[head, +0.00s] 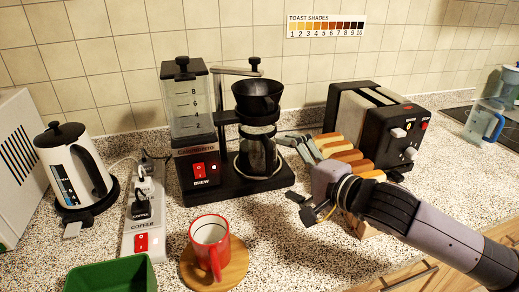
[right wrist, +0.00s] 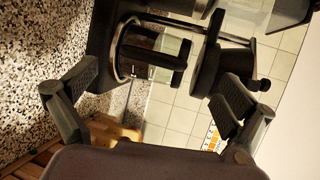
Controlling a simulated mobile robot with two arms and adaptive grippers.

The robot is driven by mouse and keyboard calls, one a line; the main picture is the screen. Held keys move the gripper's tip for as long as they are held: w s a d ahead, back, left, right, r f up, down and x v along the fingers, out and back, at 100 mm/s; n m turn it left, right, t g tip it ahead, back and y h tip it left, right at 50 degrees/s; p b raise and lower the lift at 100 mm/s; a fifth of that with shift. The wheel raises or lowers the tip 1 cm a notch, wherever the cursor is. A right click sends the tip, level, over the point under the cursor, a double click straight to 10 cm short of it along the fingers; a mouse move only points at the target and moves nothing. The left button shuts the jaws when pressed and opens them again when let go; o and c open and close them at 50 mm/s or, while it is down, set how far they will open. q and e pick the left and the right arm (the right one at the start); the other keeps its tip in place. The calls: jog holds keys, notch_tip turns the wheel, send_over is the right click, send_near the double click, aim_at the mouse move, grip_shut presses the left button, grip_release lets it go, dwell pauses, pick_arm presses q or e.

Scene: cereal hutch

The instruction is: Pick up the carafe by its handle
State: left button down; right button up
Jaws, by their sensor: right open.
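The glass carafe (head: 256,155) with dark parts stands upright on the coffee maker's round plate, under the black filter cone (head: 258,97). In the right wrist view the carafe (right wrist: 138,40) lies ahead, between and beyond the fingers, with its black handle (right wrist: 155,59) facing the camera. My right gripper (head: 287,168) is open and empty, just right of the carafe and in front of the bread slices. Its spread fingers also show in the right wrist view (right wrist: 150,92), apart from the handle. My left gripper is out of view.
The coffee maker (head: 196,165) has a water tank at left. A red mug (head: 209,243) stands on a wooden coaster in front. A toaster (head: 375,125) and bread slices (head: 350,155) are close behind my right gripper. A kettle (head: 72,165) and power strip (head: 143,215) stand left.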

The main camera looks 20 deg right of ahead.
aim_at(272, 159)
jog(key=shift+w+a+f, duration=0.1)
jog(key=shift+w+a, duration=0.2)
jog(key=shift+w, duration=0.3)
jog(key=shift+w+p, duration=0.3)
jog(key=shift+p, duration=0.05)
jog(key=x, duration=0.1)
jog(key=p+x, duration=0.1)
jog(key=x, duration=0.1)
jog(key=p+x, duration=0.1)
jog(key=shift+w+d+f, duration=0.2)
jog(key=shift+d, duration=0.05)
jog(key=shift+w+a+f, duration=0.1)
jog(key=shift+w+f, duration=0.05)
jog(key=shift+c, duration=0.4)
jog(key=shift+f, duration=0.1)
jog(key=c, duration=1.9)
jog(key=shift+r, duration=0.2)
jog(key=shift+r, duration=0.15)
